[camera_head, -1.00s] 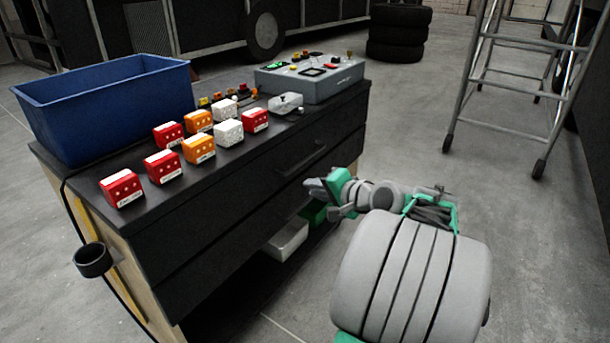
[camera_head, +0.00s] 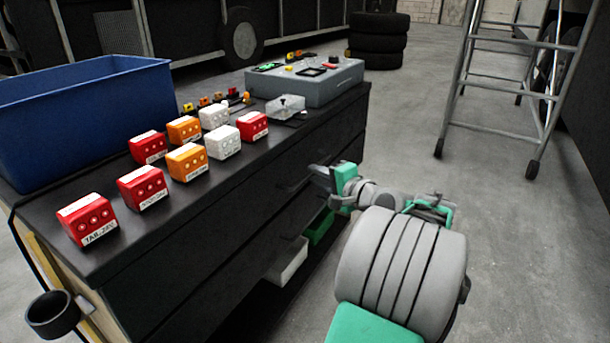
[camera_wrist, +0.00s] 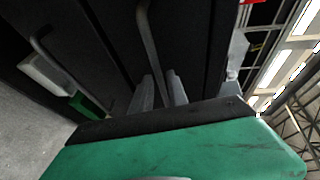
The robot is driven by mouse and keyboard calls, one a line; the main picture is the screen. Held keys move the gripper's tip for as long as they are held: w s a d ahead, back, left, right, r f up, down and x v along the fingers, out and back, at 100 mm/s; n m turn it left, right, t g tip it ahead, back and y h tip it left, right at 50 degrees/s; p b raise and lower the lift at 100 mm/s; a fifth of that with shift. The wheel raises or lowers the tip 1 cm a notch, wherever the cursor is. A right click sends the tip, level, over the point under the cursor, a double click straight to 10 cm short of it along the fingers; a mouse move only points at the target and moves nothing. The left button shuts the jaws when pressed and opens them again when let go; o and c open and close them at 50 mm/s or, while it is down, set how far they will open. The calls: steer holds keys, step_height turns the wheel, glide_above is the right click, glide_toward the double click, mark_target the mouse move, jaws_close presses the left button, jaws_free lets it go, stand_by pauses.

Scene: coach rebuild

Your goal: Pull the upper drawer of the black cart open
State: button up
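The black cart (camera_head: 215,215) stands at left and centre in the head view, with two dark drawers in its front. The upper drawer (camera_head: 235,190) looks shut, flush with the cart front. Its bar handle (camera_wrist: 149,45) shows in the wrist view and runs down between the two fingers of my gripper (camera_wrist: 160,92). The fingers stand apart, one on each side of the bar; contact is not clear. In the head view my gripper (camera_head: 318,172) is at the cart front by this handle. The lower drawer's handle (camera_wrist: 52,58) lies further left in the wrist view.
On the cart top are a blue bin (camera_head: 85,115), several red, orange and white blocks, and a grey control box (camera_head: 310,85). A white bin (camera_head: 287,262) and a green bin (camera_head: 320,228) sit under the drawers. A ladder (camera_head: 500,90) stands at right; floor before the cart is clear.

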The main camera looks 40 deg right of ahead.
steer(key=w, duration=0.3)
steer(key=shift+w+d+f+b, duration=0.25)
steer(key=shift+d+f+b, duration=0.1)
steer(key=shift+f+b, duration=0.05)
jaws_close()
steer(key=shift+a, duration=0.1)
stand_by(0.9)
